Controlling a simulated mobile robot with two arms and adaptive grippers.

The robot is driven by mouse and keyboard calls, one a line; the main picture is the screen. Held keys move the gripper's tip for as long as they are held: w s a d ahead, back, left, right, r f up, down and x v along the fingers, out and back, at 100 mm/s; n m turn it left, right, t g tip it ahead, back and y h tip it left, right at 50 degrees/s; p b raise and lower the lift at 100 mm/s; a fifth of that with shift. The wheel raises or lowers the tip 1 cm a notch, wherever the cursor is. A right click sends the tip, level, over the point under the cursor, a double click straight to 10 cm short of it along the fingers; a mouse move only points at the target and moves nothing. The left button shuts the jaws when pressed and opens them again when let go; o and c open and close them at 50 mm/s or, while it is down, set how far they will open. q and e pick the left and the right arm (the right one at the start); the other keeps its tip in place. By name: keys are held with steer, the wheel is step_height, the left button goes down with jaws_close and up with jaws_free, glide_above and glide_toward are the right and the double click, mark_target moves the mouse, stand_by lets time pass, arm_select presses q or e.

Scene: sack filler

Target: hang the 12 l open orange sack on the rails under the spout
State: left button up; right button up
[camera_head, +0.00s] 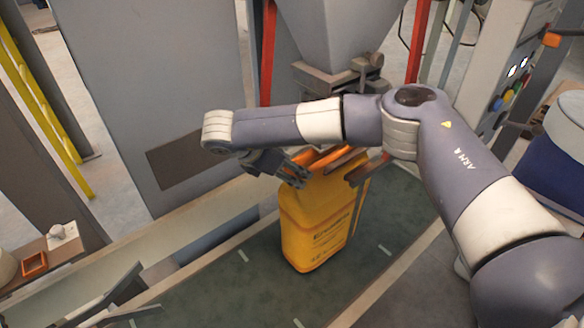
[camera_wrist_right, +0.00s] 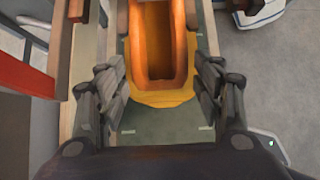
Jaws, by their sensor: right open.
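The open orange-yellow sack (camera_head: 315,232) stands upright under the spout (camera_head: 335,82), its base at the green belt. Its open mouth (camera_wrist_right: 162,45) faces the right wrist camera. My right gripper (camera_wrist_right: 166,95) is open, with its fingers on either side of the near end of the mouth. In the head view, this gripper (camera_head: 285,166) is at the sack's upper left, partly hidden by my arm. A rail (camera_head: 368,170) shows at the sack's upper right. I cannot tell whether the sack hangs on the rails. My left gripper (camera_head: 125,292) is open and empty at lower left.
The green belt (camera_head: 385,230) is clear around the sack. A grey hopper (camera_head: 340,25) and red posts (camera_head: 418,40) stand behind. A control panel (camera_head: 510,75) and a blue drum (camera_head: 555,160) are at right. A small orange tray (camera_head: 35,264) lies at left.

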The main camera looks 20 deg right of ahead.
steer(key=a, duration=0.1)
steer(key=s+a+b, duration=0.1)
steer(key=a, duration=0.1)
steer(key=shift+s+a+r, duration=0.15)
steer(key=shift+a+r, duration=0.05)
steer(key=shift+a, duration=0.1)
stand_by(0.3)
steer(key=shift+o, duration=0.6)
steer(key=o, duration=0.5)
steer(key=shift+c, duration=0.2)
